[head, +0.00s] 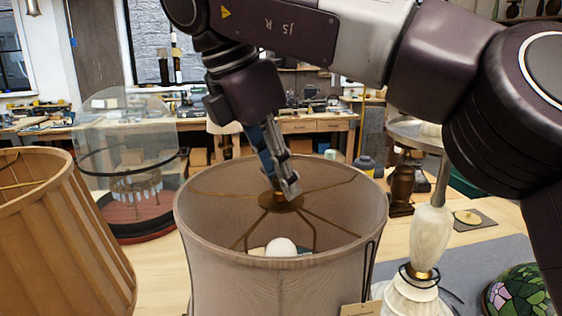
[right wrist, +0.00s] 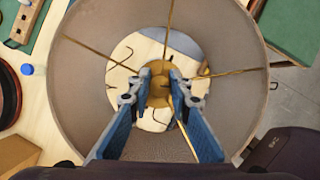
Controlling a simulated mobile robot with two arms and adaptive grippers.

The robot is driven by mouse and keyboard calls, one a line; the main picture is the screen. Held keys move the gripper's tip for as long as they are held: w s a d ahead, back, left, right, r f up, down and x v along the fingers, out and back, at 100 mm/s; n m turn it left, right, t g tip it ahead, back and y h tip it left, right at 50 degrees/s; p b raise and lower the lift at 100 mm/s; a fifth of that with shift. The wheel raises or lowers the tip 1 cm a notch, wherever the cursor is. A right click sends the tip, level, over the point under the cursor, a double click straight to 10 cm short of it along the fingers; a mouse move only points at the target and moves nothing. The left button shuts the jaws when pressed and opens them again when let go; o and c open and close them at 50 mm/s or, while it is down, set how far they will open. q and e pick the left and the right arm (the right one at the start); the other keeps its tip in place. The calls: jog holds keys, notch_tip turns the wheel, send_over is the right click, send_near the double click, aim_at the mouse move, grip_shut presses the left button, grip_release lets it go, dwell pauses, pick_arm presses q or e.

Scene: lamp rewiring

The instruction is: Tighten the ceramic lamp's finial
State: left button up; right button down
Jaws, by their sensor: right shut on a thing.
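A lamp with a drum-shaped beige fabric shade (head: 270,285) stands in the middle of the head view. Brass spokes meet at a round brass hub (head: 272,202) in the shade's top opening. A white bulb (head: 281,247) shows below it. My right gripper (head: 290,188) reaches down into the opening, its fingers at the hub. In the right wrist view the fingertips (right wrist: 158,76) close on the small brass finial (right wrist: 158,92) at the hub's centre. The fingers mostly hide the finial in the head view. The lamp's base is out of sight. My left gripper is not in view.
A pleated tan shade (head: 50,235) stands close at left. A glass dome (head: 125,130) is behind it. A pale stone-like lamp column (head: 430,235) stands close at right, near a stained-glass shade (head: 520,292). A tag (head: 361,309) hangs at the drum shade's front.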

jog(key=m+p, duration=0.1)
jog(key=m+g+p, duration=0.1)
jog(key=shift+r+m, duration=0.25)
jog(key=shift+m, duration=0.05)
jog(key=shift+f+m+g+h+p, duration=0.15)
jog(key=shift+m+g+h+p, duration=0.2)
jog(key=shift+m+p, duration=0.85)
jog(key=c, duration=1.8)
grip_release()
jog(key=shift+f, duration=0.1)
jog(key=shift+o, duration=0.2)
